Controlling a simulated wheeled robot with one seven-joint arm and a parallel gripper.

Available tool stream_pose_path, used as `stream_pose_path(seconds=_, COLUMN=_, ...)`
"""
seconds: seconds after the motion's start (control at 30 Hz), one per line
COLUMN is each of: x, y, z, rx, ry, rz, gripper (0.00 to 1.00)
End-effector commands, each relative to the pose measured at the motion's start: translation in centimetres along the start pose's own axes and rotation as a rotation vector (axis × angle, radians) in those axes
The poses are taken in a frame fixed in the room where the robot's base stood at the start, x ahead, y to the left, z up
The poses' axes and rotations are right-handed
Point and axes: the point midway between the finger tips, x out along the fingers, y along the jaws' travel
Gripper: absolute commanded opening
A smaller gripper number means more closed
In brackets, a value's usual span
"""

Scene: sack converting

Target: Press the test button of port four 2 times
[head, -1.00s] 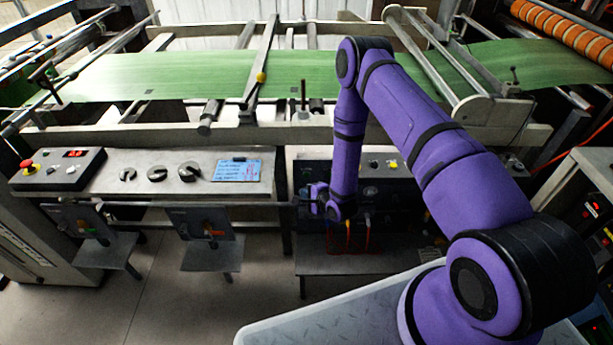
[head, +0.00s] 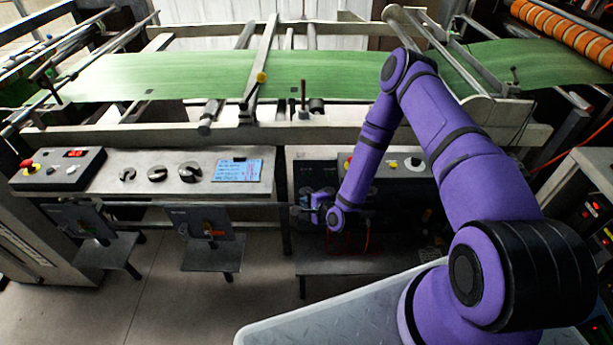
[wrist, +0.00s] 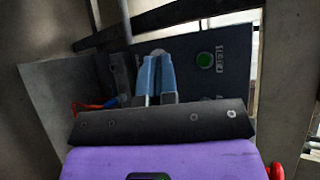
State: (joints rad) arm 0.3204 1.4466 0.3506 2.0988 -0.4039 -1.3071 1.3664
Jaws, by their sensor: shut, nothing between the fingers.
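In the wrist view, my gripper (wrist: 158,62) shows two blue fingers pressed together with nothing between them. They point at a dark panel (wrist: 185,50). A round green button (wrist: 204,60) is on this panel, right of the fingertips, with a small white label beside it that I cannot read. I cannot tell which port it belongs to, or whether the fingertips touch the panel. In the head view, my gripper (head: 318,204) is low at the dark equipment under the machine's beam, and the port buttons there are too small or hidden to make out.
A control box (head: 415,164) with knobs stands behind my arm. Grey stands (head: 205,225) are at left. A rail (head: 230,204) runs across in front. Open floor (head: 150,300) lies at lower left.

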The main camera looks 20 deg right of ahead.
Motion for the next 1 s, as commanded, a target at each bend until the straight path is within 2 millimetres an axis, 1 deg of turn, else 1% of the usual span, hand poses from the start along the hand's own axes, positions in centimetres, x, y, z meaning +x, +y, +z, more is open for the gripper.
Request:
stream_pose_path(seconds=0.27, x=0.4, y=-0.3, z=-0.3, rx=-0.001, ry=0.0, rz=-0.002, gripper=0.0)
stream_pose_path(seconds=0.8, x=4.7, y=-3.5, z=-3.5, rx=0.0, ry=0.002, rz=-0.002, gripper=0.0)
stream_pose_path(seconds=1.0, x=5.8, y=-4.2, z=-4.2, rx=0.0, ry=0.0, rz=-0.002, gripper=0.0)
